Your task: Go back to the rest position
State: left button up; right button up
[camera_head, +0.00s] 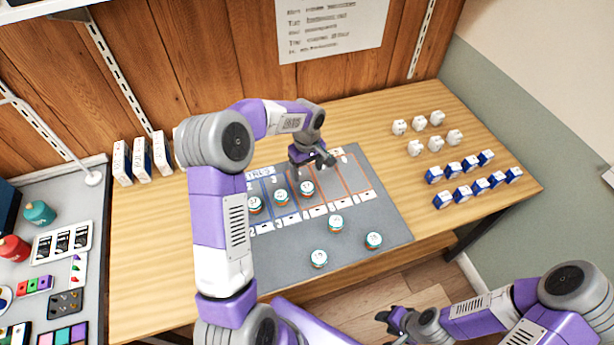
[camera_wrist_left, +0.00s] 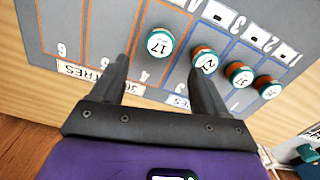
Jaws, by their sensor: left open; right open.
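My left gripper (camera_head: 316,158) is over the grey mat (camera_head: 375,222) on the wooden table, near the mat's far edge. It is open and empty. In the left wrist view its two fingers (camera_wrist_left: 165,85) stand apart above the mat, with a round can labelled 17 (camera_wrist_left: 160,43) beyond the fingertips and not held. My right gripper (camera_head: 396,322) is at the lower right of the head view, off the table's front edge, open and with nothing seen in it. My left arm crosses in front of the mat's left part and hides some of it.
Several round cans stand in the mat's marked lanes; three more (camera_head: 319,259) (camera_head: 373,240) (camera_head: 336,223) stand nearer its front. White boxes (camera_head: 437,118) and blue-white boxes (camera_head: 469,163) stand at the right. Upright boxes (camera_head: 142,160) stand at the left. A wooden wall is behind.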

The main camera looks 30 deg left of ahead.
pick_arm(q)
jog(key=shift+r, duration=1)
